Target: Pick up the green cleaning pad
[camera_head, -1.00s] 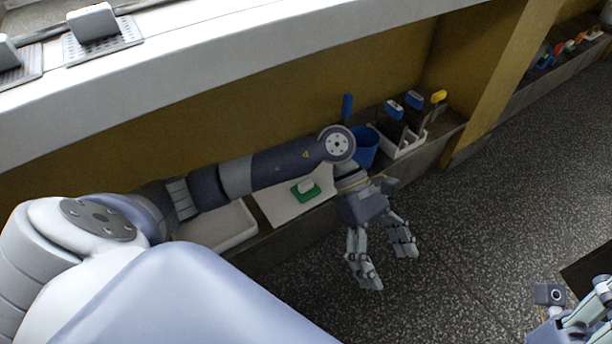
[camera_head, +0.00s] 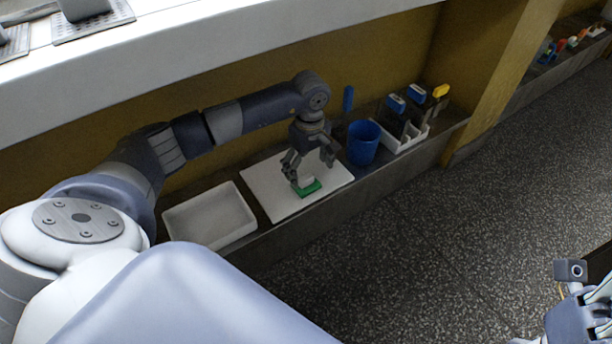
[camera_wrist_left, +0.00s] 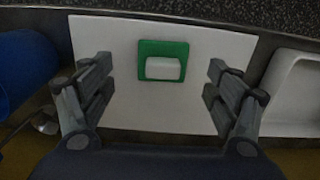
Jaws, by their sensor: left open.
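The green cleaning pad (camera_head: 308,189) lies on a white board (camera_head: 270,186) on the low shelf. It has a white block-shaped handle on top, and it also shows in the left wrist view (camera_wrist_left: 163,48). My left gripper (camera_head: 312,172) is open above the pad, pointing down. In the left wrist view its fingers (camera_wrist_left: 162,85) are spread on either side, with the pad between and a little beyond the fingertips. Nothing is held. My right gripper (camera_head: 603,297) is partly in view at the lower right edge, and its jaw state is unclear.
A white tray (camera_head: 209,217) sits left of the board. A blue cup (camera_head: 363,143) stands to its right, beside a white rack (camera_head: 410,139) with blue- and yellow-topped tools. A yellow wall is behind and a white ledge overhangs. The speckled floor is open.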

